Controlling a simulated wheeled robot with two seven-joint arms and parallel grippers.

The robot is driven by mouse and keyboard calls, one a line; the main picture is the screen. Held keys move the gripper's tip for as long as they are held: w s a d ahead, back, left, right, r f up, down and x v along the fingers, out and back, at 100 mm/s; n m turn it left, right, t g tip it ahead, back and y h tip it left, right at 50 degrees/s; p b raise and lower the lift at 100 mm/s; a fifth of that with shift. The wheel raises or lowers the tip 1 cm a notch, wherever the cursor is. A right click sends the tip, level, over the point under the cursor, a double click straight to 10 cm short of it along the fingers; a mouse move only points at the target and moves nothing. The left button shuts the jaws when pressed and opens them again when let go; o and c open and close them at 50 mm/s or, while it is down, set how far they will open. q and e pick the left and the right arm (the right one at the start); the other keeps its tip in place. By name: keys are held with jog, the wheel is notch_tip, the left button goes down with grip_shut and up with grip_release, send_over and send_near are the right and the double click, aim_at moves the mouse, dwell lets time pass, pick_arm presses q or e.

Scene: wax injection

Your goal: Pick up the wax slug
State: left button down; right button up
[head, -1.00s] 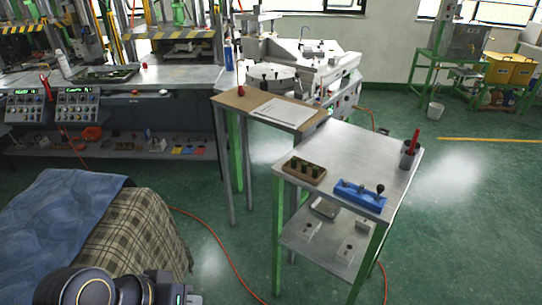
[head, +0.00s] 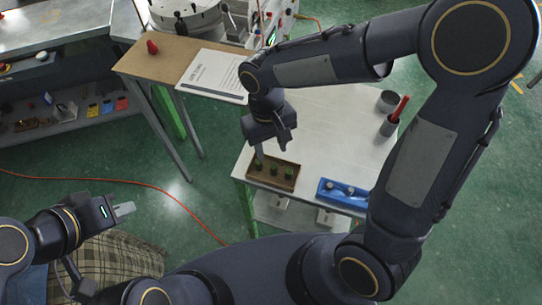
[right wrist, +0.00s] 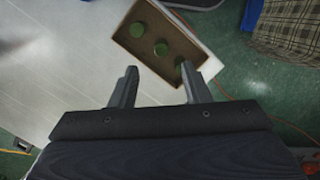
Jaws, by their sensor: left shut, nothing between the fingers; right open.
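Green wax slugs stand in a brown open tray (head: 270,187) on the light worktable; one slug shows at the tray's right (head: 288,173). In the right wrist view three round green tops (right wrist: 160,48) show inside the tray (right wrist: 183,36). My right gripper (head: 260,162) points down at the tray's left end, hiding part of it. In the right wrist view its fingers (right wrist: 159,66) are apart, near the tray's edge, with no slug between them. My left gripper (head: 132,208) is shut and empty over the floor at left, away from the table.
A blue fixture (head: 342,194) lies right of the tray, partly behind my right arm. A grey cup holds a red-handled tool (head: 396,112). White paper (head: 215,75) and a red object (head: 152,47) lie on the brown-topped table. An orange hose crosses the floor.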

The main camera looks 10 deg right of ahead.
aim_at(274, 174)
jog(key=f, duration=0.2)
jog(key=s+f, duration=0.1)
jog(key=f, duration=0.1)
jog(key=f+p, duration=0.1)
jog(key=f, duration=0.1)
jog(key=shift+s+d+f, duration=0.1)
jog(key=shift+s+f, duration=0.25)
grip_shut()
jog(key=shift+r, duration=0.1)
